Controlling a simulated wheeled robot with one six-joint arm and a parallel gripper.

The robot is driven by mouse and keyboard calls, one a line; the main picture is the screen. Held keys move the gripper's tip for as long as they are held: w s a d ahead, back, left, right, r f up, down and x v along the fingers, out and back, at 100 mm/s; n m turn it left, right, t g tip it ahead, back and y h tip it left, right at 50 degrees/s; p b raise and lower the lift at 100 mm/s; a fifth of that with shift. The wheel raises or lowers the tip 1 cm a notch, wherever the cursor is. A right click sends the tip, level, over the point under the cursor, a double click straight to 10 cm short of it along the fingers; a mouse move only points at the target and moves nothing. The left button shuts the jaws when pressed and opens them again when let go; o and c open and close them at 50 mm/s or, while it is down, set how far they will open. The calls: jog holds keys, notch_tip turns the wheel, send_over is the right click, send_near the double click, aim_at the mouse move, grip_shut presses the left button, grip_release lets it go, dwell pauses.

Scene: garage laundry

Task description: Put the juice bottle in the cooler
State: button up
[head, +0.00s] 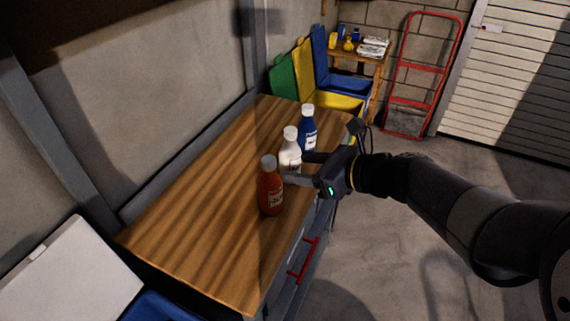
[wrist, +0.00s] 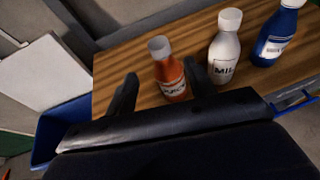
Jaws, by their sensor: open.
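The juice bottle (head: 270,190) is orange-red with a grey cap and stands upright on the wooden bench top. In the wrist view the juice bottle (wrist: 170,76) shows between my two fingers. My gripper (head: 298,168) is open at the bench's right side, its fingers pointing left towards the bottles; it also shows in the wrist view (wrist: 160,88). I cannot tell how far the fingers reach around the bottle. A blue cooler (head: 160,307) with a raised white lid (head: 65,272) is at the lower left, mostly cut off; its blue wall shows in the wrist view (wrist: 50,130).
A white milk bottle (head: 290,152) stands just behind the juice, close to my fingers, and a blue bottle (head: 307,132) stands beyond it. The near left part of the bench (head: 190,235) is clear. Coloured bins (head: 340,100) and a red hand truck (head: 405,118) are at the back.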

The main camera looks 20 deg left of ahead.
aim_at(266, 158)
jog(key=shift+v, duration=1.05)
jog(key=x, duration=1.1)
jog(key=shift+w+a+f, duration=0.1)
jog(key=shift+a+f, duration=0.15)
jog(key=shift+a, duration=0.1)
jog(key=shift+w+a+f, duration=0.1)
jog(key=shift+a+f, duration=0.15)
jog(key=shift+f, duration=0.05)
jog(key=shift+d+r, duration=0.15)
jog(key=shift+r, duration=1.1)
jog(key=shift+f, duration=0.1)
